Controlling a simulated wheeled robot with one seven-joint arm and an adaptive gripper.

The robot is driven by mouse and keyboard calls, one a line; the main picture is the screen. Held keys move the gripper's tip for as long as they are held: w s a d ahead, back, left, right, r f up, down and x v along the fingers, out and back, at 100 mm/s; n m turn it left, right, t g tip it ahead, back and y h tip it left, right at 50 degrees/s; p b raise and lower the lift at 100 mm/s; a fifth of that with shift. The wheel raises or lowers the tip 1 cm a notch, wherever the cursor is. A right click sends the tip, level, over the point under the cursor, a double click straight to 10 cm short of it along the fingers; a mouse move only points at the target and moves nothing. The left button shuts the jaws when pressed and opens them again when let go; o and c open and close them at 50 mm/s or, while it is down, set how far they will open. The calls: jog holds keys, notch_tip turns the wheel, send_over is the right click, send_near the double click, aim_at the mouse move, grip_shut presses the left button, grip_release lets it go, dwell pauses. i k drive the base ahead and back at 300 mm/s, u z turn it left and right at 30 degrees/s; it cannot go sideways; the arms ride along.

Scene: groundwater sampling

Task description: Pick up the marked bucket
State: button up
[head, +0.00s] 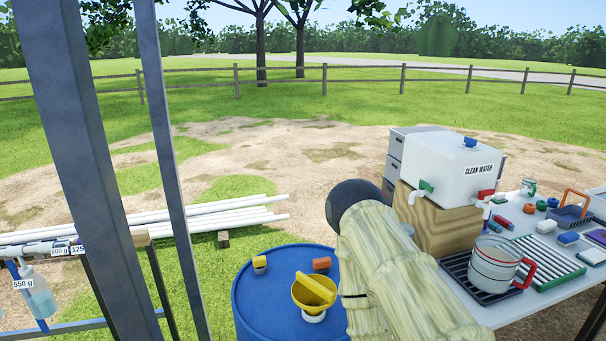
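A clear bucket or jug (492,267) with a red side handle stands upright at the right of the head view. Reddish lines show around its wall. It stands on a dark ribbed tray (457,268) on the pale table (508,313). I see no other vessel that is clearly a marked bucket. My gripper does not show in this view, so its distance from the clear vessel and its opening cannot be told.
A white CLEAN WATER tank (449,162) stands on a wooden block (437,222) behind the vessel. A blue drum (270,291) carries a yellow funnel (314,290). Metal posts (84,150) stand at left. A pale, wrinkled form hides the space between drum and table.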

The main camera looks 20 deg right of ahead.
aim_at(495, 260)
jog(key=z, duration=1.7)
